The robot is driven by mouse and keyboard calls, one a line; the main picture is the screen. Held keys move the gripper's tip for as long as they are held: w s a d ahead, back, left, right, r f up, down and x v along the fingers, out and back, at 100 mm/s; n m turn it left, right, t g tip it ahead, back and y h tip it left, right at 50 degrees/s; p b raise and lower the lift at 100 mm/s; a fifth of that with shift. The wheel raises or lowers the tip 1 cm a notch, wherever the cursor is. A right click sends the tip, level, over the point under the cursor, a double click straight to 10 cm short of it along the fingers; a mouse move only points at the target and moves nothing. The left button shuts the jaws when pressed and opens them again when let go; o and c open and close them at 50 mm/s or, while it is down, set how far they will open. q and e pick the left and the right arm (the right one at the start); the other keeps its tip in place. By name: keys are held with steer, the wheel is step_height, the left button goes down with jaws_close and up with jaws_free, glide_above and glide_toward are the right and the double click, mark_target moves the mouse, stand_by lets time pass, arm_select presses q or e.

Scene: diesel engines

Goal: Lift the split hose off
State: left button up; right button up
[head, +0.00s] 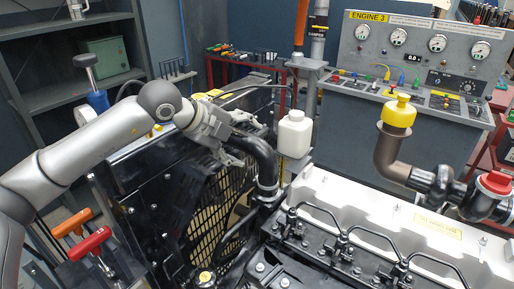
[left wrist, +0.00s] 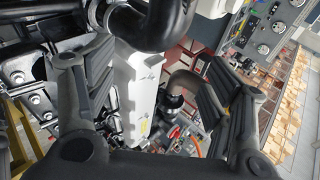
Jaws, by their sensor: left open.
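The black hose (head: 262,158) curves from the radiator side down to a clamped joint (head: 267,192) at the front of the engine. It also shows in the left wrist view (left wrist: 152,22), as a thick black bend at the top edge. I cannot make out the split in it. My left gripper (head: 243,140) is at the upper part of the hose, with its fingers spread. In the left wrist view the two fingers (left wrist: 155,95) stand wide apart with nothing gripped between them; the hose is beyond them. Whether a finger touches the hose I cannot tell. My right gripper is not in view.
The radiator (head: 165,195) with its yellow fan guard stands under my left arm. A white bottle (head: 295,135) stands close behind the hose. Metal fuel pipes (head: 345,240) run along the engine. A brown elbow pipe with a yellow cap (head: 398,112) rises at right.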

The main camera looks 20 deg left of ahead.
mark_target(242, 140)
arm_select(q)
steer(key=w+a+f, duration=0.1)
steer(key=w+a+n+y+p, duration=0.1)
steer(key=w, duration=0.1)
steer(key=w+a+f+y+p, duration=0.1)
steer(key=w, duration=0.1)
steer(key=shift+a+f+t, duration=0.15)
steer(key=shift+f+t, duration=0.15)
steer(key=shift+f, duration=0.05)
steer(key=shift+w+p, duration=0.2)
steer(key=shift+p, duration=0.35)
steer(key=p+x, duration=0.3)
steer(key=shift+w+d+f, duration=0.15)
steer(key=shift+d, duration=0.2)
steer(key=shift+w+d+f, duration=0.1)
steer(key=shift+w+f, duration=0.3)
steer(key=shift+f, duration=0.15)
steer(key=shift+s, duration=0.1)
steer(key=c, duration=0.3)
steer(key=shift+r, duration=0.1)
steer(key=c, duration=1.4)
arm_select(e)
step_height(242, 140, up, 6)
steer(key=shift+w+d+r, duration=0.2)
arm_select(q)
steer(key=shift+o, duration=0.2)
steer(key=shift+r, duration=0.1)
